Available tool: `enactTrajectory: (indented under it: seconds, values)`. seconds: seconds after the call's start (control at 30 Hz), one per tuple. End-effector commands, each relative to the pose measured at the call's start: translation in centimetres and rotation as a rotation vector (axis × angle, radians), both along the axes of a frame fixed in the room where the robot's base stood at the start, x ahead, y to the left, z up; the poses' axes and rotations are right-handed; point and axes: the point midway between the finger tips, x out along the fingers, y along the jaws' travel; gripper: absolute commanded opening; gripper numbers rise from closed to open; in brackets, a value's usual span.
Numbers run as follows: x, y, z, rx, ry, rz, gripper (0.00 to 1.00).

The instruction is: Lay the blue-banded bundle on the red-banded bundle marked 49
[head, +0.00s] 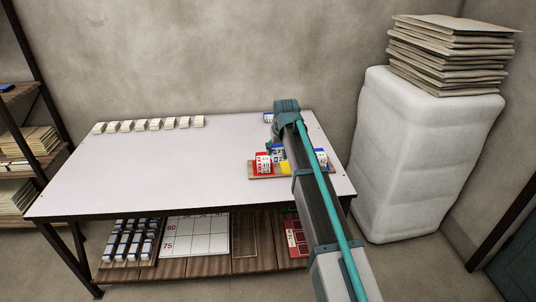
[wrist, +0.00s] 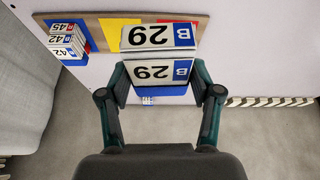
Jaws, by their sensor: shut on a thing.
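My gripper (wrist: 160,82) is shut on a blue-banded bundle (wrist: 157,73) whose white label seems to show 29 or 62, being turned. A second like label (wrist: 158,37) shows right beyond it; I cannot tell if it is the same bundle. In the head view the held bundle seems to be the blue-and-white one (head: 279,151) over the wooden board (head: 256,177), partly hidden by my arm. A red-banded bundle (head: 263,163) stands at the board's left end, beside the held one; its number is too small to read.
Another bundle (head: 321,158) stands at the board's right end; the wrist view shows red- and blue-marked labels (wrist: 62,42) there. A blue-banded bundle (head: 269,117) lies at the table's back. Several pale bundles (head: 150,125) line the back left. The table's middle (head: 180,165) is clear.

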Motion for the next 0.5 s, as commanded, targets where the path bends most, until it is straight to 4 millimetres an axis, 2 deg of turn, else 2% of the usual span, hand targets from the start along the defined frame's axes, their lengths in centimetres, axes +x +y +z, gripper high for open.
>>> enactTrajectory:
  seconds: [0.03,0.17,0.37,0.5]
  values:
    - [-0.2,1.6,1.3,-0.001,-0.001,0.003,0.28]
    - [-0.5,4.0,2.9,-0.002,0.001,-0.02,0.28]
    - [1.3,4.0,2.0,0.006,0.015,-0.085,0.28]
    - [4.1,4.8,0.9,0.006,0.016,-0.086,0.28]
